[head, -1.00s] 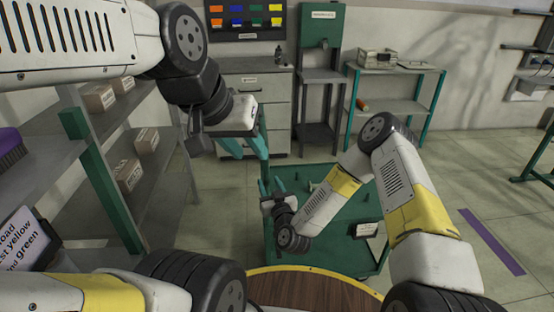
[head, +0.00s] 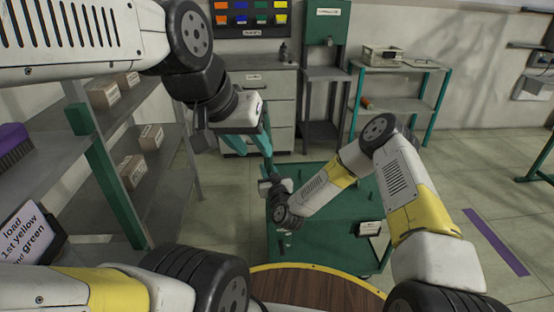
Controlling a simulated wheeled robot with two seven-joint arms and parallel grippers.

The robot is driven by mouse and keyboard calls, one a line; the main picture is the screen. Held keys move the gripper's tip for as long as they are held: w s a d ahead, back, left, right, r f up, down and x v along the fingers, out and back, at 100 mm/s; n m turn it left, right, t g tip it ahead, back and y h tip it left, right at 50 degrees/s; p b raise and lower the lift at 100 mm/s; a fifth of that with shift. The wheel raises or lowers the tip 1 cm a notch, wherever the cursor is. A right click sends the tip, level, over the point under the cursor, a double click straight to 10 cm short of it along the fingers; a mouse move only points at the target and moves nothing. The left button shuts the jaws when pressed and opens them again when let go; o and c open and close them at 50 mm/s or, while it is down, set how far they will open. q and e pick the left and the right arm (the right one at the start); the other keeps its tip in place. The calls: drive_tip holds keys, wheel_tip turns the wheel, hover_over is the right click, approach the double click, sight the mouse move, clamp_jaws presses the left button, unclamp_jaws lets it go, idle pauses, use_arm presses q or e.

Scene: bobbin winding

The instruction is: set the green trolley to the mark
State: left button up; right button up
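The green trolley (head: 328,247) stands in front of me, its flat top partly hidden by my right arm. A purple strip (head: 495,241) lies on the floor to its right, apart from it; it may be the mark. My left gripper (head: 250,146), with teal fingers, hangs above the trolley's far left corner. Teal parts overlap there, so I cannot tell whether it holds anything. My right gripper (head: 271,172) is at the trolley's left side, just below the left one. Its fingers merge with the teal behind them.
A grey shelf with cardboard boxes (head: 131,170) stands on the left. A drawer cabinet (head: 265,97) and a teal-legged bench (head: 391,105) stand along the back wall. A round wooden top (head: 315,290) is close in front. Floor right of the trolley is clear.

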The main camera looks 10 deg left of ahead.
clamp_jaws()
idle(1.1)
